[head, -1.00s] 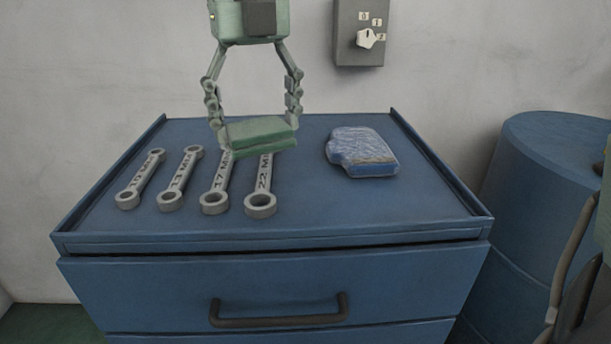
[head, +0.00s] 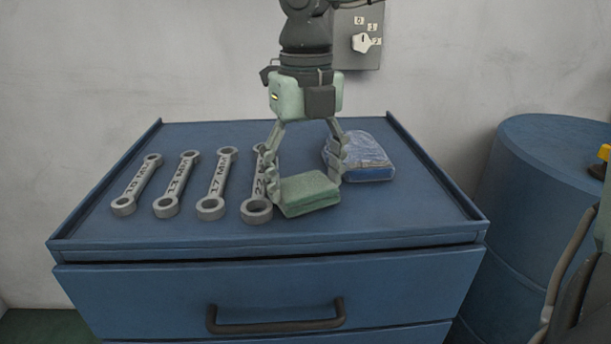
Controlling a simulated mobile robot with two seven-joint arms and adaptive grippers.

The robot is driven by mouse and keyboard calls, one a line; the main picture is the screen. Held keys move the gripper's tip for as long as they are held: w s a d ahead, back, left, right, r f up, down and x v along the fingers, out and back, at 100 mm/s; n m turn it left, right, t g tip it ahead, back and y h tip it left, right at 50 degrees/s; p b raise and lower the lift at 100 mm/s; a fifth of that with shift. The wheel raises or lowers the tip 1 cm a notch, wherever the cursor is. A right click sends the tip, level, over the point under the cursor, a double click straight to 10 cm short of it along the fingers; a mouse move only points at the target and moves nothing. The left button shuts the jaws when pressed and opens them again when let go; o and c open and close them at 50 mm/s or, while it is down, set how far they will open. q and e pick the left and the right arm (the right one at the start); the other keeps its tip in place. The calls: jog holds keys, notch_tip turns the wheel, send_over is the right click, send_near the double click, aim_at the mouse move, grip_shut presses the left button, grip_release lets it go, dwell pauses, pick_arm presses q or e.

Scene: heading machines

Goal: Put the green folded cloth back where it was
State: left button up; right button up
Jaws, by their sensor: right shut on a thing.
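The green folded cloth (head: 309,195) is between the fingertips of my right gripper (head: 307,180), which is shut on it. The cloth is at or just above the top of the blue cabinet (head: 395,216); I cannot tell whether it touches. It is just right of the rightmost wrench (head: 257,210) and in front of a blue folded cloth (head: 370,170). My right gripper points down and hides part of the blue cloth and part of that wrench. My left gripper is not in view.
Three more wrenches (head: 136,185) (head: 177,184) (head: 217,184) lie in a row on the left of the cabinet top, which has a raised rim. The front right of the top is clear. A blue drum (head: 540,200) stands at the right. A switch box (head: 370,50) is on the wall.

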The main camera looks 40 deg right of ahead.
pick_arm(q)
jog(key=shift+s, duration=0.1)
pick_arm(e)
jog(key=shift+f, duration=0.1)
jog(key=o, duration=1)
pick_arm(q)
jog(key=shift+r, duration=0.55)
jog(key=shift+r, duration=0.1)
